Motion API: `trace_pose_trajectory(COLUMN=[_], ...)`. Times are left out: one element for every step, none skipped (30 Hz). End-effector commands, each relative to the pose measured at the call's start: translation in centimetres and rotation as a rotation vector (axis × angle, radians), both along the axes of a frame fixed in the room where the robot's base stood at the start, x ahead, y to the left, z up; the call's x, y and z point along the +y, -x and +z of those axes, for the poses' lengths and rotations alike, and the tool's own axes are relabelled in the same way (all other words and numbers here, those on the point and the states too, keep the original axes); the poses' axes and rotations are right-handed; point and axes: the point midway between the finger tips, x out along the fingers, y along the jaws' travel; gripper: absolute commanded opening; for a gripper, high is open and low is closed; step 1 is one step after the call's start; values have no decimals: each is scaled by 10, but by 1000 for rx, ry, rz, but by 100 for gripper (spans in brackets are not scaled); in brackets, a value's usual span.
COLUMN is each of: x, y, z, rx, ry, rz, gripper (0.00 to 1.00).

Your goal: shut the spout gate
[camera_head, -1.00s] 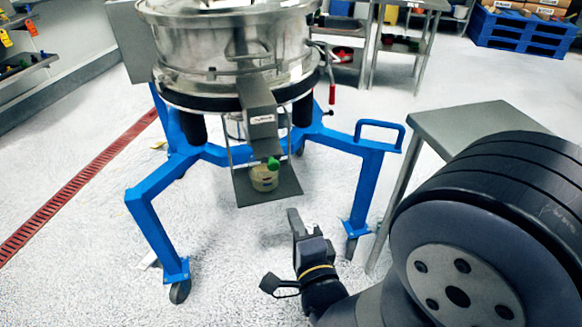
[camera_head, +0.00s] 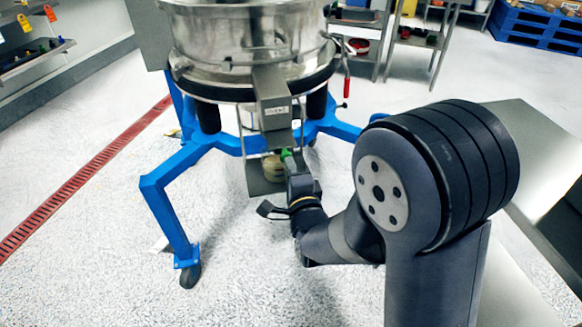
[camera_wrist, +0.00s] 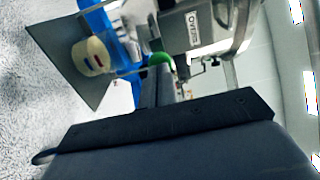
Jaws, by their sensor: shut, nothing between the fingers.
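The metal spout (camera_head: 272,100) slopes down from the front of the round sifter (camera_head: 245,45). A green knob (camera_head: 286,154) sits at the spout's lower end; the gate plate itself is hard to make out. My gripper (camera_head: 290,165) is shut and empty, its tips right by the green knob. In the wrist view the shut fingers (camera_wrist: 158,88) point at the green knob (camera_wrist: 161,60) and overlap its lower edge; I cannot tell whether they touch. The spout also shows in the wrist view (camera_wrist: 192,44), with a label reading OVERS.
A small tan jar (camera_head: 272,170) stands on a grey shelf plate (camera_head: 257,187) below the spout. The blue wheeled frame (camera_head: 165,205) carries the sifter. A grey table (camera_head: 530,125) is at right. The floor in front is clear.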

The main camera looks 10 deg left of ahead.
Motion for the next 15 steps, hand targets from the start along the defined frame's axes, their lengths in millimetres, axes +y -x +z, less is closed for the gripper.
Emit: trace_pose_trajectory(x=[0, 0, 0, 0, 0, 0, 0, 1, 3, 5, 7, 10, 12, 15, 18], y=[0, 0, 0, 0, 0, 0, -1, -2, -6, -9, -13, -19, -25, -29, -36], z=[0, 0, 0, 0, 0, 0, -1, -1, -2, -3, -4, -5, -4, -5, -5], rx=[0, 0, 0, 0, 0, 0, -1, -2, -3, -3, -4, -4, -5, -5, -5], ry=[0, 0, 0, 0, 0, 0, 0, -1, -3, -3, -4, -5, -5, -4, -4], rz=[0, 0, 0, 0, 0, 0, 0, 0, -1, -1, -2, -2, -2, -2, -1], gripper=[0, 0, 0, 0, 0, 0, 0, 0, 0, 0, 0, 0, 0, 0, 0])
